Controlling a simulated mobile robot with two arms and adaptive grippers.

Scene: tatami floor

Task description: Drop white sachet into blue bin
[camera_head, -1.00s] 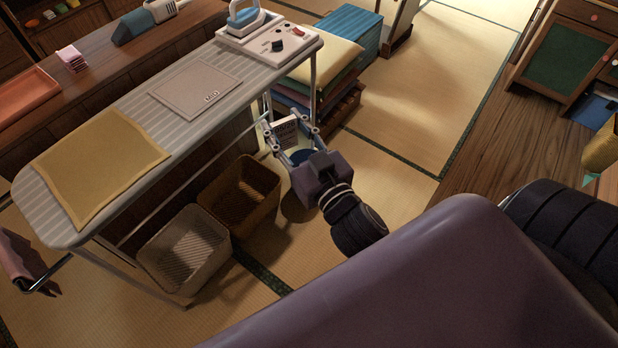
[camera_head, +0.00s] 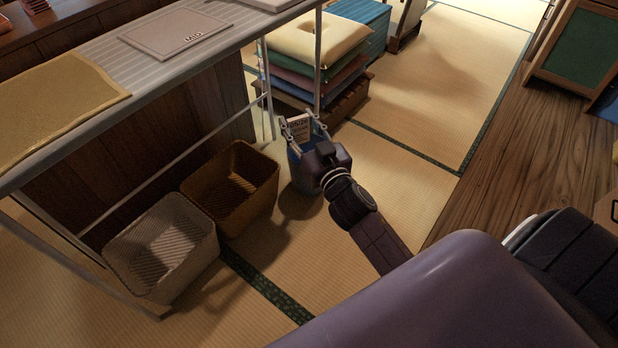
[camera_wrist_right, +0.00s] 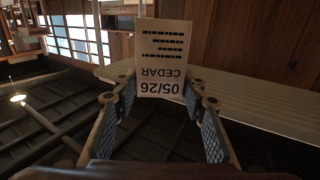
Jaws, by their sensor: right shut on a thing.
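The white sachet (camera_head: 299,127), a flat packet with dark print, is held upright between the fingertips of my right gripper (camera_head: 300,134). In the right wrist view the sachet (camera_wrist_right: 163,60) shows upside-down text reading "05/26 CEDAR", and the gripper (camera_wrist_right: 163,92) has a finger on each side of it. The blue bin (camera_head: 297,172) stands on the tatami below the right gripper, to the right of the brown basket. My gripper and wrist hide much of the bin, including most of its opening. My left gripper is out of view.
Stacked cushions (camera_head: 320,65) on a wooden base stand behind the gripper. Open tatami (camera_head: 415,100) lies to the right.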

